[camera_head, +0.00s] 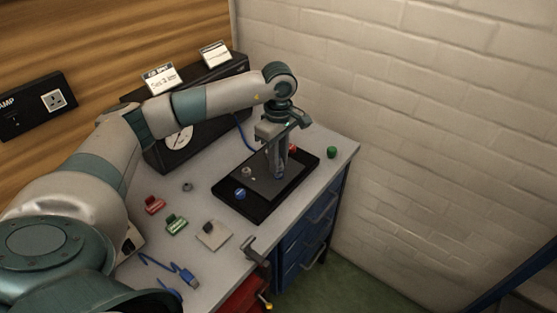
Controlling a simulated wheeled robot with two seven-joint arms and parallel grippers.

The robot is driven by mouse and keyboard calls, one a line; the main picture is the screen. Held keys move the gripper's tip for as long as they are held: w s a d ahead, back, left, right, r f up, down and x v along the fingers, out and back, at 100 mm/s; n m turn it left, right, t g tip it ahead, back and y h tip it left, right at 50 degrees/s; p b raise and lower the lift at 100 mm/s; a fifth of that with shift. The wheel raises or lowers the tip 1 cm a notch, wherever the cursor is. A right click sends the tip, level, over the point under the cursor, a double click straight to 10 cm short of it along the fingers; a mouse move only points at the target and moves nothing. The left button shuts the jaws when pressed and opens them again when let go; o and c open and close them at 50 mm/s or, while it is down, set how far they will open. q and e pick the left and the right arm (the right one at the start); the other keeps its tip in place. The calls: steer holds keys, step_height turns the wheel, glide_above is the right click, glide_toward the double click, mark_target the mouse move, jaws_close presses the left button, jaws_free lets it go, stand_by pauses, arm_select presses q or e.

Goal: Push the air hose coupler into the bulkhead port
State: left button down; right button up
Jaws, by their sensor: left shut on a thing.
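My left gripper (279,174) points down over the right part of a black base with a dark plate (227,201). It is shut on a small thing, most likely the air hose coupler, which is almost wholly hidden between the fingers. A blue hose (242,134) runs from behind the arm down toward the plate; its end is hidden. A small grey fitting (247,172) and a blue round piece (240,193) sit on the base, left of the gripper. I cannot tell which fitting is the bulkhead port, or whether the held thing touches it. My right gripper is not in view.
A black box with a dial (178,139) stands behind, with cards on top. A green cylinder (331,152) stands near the right edge. Red (153,204) and green (176,224) blocks, a pale square piece (213,235) and a blue cable (187,275) lie in front. A brick wall bounds the right.

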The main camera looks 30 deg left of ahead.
arm_select(q)
steer(key=shift+f, duration=0.2)
stand_by(0.6)
steer(key=c, duration=1.4)
jaws_free()
steer(key=shift+c, duration=0.2)
steer(key=shift+r+b, duration=0.2)
steer(key=shift+b, duration=0.1)
steer(key=shift+r, duration=0.2)
step_height(320, 180, up, 17)
steer(key=b, duration=0.3)
steer(key=shift+f+b, duration=0.15)
steer(key=shift+b, duration=0.25)
